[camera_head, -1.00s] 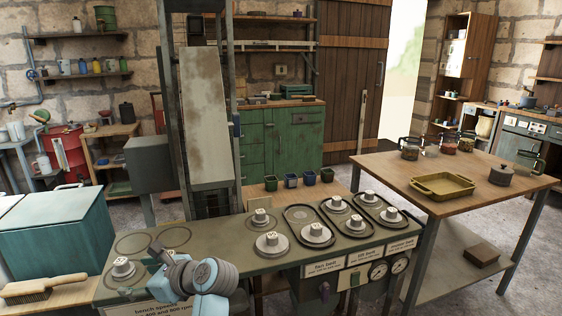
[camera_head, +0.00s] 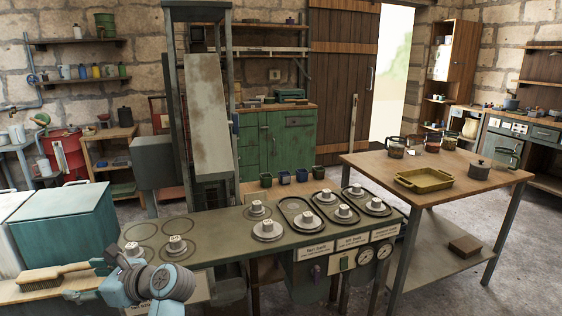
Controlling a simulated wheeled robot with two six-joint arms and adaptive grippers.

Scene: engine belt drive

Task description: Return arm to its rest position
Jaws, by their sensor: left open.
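My left gripper (camera_head: 90,280) is at the lower left, with its blue-grey wrist beside the front left of the bench. Its fingers point left and are spread, with nothing seen between them. They are close to the wooden brush (camera_head: 52,277) in the picture; I cannot tell whether they touch it. Grey pulleys stand on the green bench top (camera_head: 215,235): two at the left (camera_head: 177,247), two in the middle (camera_head: 268,231), and several in oval outlines at the right (camera_head: 344,214). My right gripper is not in view.
A teal box (camera_head: 65,235) stands left of the bench. A tall metal frame (camera_head: 172,110) rises behind it. A wooden table (camera_head: 440,180) with a yellow tray (camera_head: 423,180) and jars is at the right. Two ring outlines (camera_head: 140,231) on the bench are empty.

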